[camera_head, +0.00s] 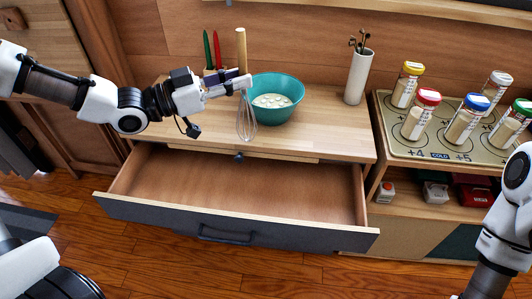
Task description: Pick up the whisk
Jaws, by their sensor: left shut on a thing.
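The whisk (246,121) has a wire head that hangs down in front of the teal bowl, above the front part of the wooden counter. The whisk hangs roughly upright. My right arm shows at the right edge, but its gripper is out of view.
The teal bowl (290,87) with pale contents stands on the counter (325,135). A white utensil holder (358,76) stands to its right. An open, empty drawer (240,190) juts out below. Several capped jars stand on a mat (392,139) at right.

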